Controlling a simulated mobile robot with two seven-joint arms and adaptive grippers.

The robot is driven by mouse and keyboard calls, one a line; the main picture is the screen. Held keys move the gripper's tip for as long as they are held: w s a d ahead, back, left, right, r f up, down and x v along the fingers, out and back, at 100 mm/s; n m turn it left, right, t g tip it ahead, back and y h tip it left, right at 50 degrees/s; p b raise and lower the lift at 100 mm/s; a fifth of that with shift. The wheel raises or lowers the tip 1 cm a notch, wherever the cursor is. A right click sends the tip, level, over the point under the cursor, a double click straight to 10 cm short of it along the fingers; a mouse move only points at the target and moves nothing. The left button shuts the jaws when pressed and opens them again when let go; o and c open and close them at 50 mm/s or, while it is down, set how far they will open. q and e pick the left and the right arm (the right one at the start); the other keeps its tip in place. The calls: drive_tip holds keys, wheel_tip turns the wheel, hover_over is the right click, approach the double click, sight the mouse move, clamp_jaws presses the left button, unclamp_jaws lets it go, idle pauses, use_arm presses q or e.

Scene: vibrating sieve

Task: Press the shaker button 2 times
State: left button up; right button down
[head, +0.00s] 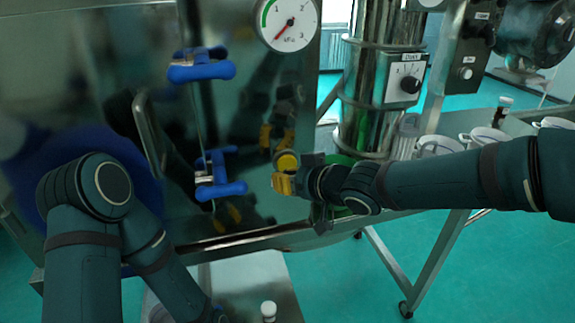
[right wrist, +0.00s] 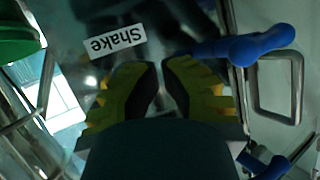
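My right gripper (head: 283,180) is in front of the shiny metal panel (head: 235,120), left of the steel column; its yellow fingers face the panel. In the right wrist view the tips of my right gripper (right wrist: 160,65) come together with only a narrow dark slit, and I see nothing held. A white "Shake" label (right wrist: 115,38) lies just beyond and left of the tips. The shaker button itself I cannot make out; the fingers may hide it. Whether the tips touch the panel I cannot tell. My left arm hangs at the left; its gripper is out of view.
Blue clamp handles (head: 202,66) and a lower pair (head: 218,176) stick out left of my right gripper, near a metal handle (head: 150,135). A pressure gauge (head: 289,22) is above. A knob box (head: 405,78) sits on the column (head: 365,120). White lidded containers (head: 437,146) stand at right.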

drive_tip(key=shift+w, duration=0.1)
idle(0.5)
drive_tip(key=shift+w+a, duration=0.15)
drive_tip(key=shift+w, duration=0.2)
drive_tip(key=shift+w+a+p, duration=0.25)
drive_tip(key=shift+w+p, duration=0.35)
drive_tip(key=shift+w, duration=0.15)
idle(1.1)
drive_tip(key=shift+s, duration=0.1)
drive_tip(key=shift+s+d, duration=0.2)
drive_tip(key=shift+s, duration=0.35)
drive_tip(key=shift+s+d, duration=0.15)
drive_tip(key=shift+s, duration=0.35)
drive_tip(key=shift+s+d, duration=0.25)
drive_tip(key=shift+s, duration=0.55)
drive_tip(key=shift+s+d, duration=0.3)
drive_tip(key=shift+s, duration=0.5)
drive_tip(key=shift+s+d, duration=0.25)
drive_tip(key=shift+s, duration=0.55)
